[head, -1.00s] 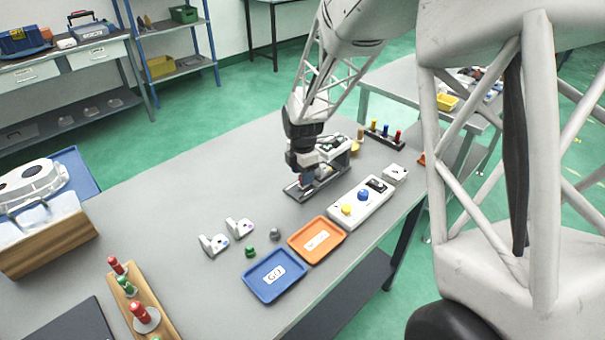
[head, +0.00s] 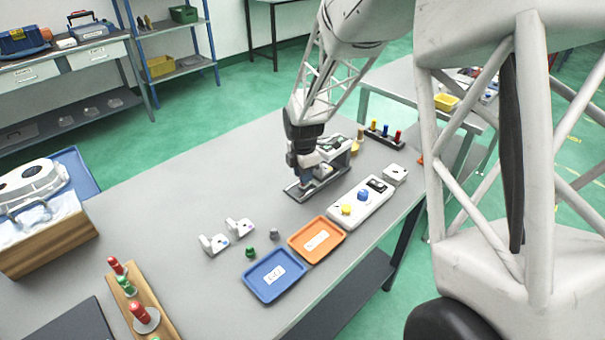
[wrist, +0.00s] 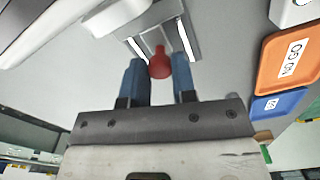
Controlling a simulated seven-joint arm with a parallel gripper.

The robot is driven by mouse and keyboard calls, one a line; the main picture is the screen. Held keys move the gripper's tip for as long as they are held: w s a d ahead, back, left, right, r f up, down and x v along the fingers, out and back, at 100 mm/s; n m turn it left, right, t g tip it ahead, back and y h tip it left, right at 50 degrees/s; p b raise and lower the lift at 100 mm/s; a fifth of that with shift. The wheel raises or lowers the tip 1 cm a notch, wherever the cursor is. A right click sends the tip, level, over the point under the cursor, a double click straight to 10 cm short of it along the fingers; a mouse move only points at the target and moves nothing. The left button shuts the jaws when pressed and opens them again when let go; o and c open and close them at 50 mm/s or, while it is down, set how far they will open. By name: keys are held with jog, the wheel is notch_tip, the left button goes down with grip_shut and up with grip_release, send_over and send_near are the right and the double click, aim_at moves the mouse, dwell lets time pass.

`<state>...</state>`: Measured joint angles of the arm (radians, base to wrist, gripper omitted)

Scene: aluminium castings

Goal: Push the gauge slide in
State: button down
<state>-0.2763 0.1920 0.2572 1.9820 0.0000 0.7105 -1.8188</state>
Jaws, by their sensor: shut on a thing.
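The gauge (head: 334,178) is a pale block on a dark, low base with rails, lying on the grey bench in the head view. Its slide has a red knob (wrist: 160,66), seen in the wrist view between two pale rails (wrist: 187,40). My gripper (head: 306,174) stands over the near left part of the gauge in the head view and hides much of the slide. In the wrist view the blue fingers of my gripper (wrist: 159,72) are closed on the red knob, one on each side. The knob is hidden in the head view.
A white panel with yellow and blue knobs (head: 362,196) lies to the right of the gauge. Orange (head: 340,240) and blue (head: 262,290) trays are nearer. Two white castings (head: 213,246) lie to the left. A peg rack (head: 397,142) stands behind. The bench left of the gauge is clear.

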jog(key=shift+w+d, duration=1.15)
jog(key=c, duration=0.9)
grip_release()
jog(key=shift+r, duration=0.2)
jog(key=shift+r, duration=3.75)
jog(key=shift+s, duration=0.1)
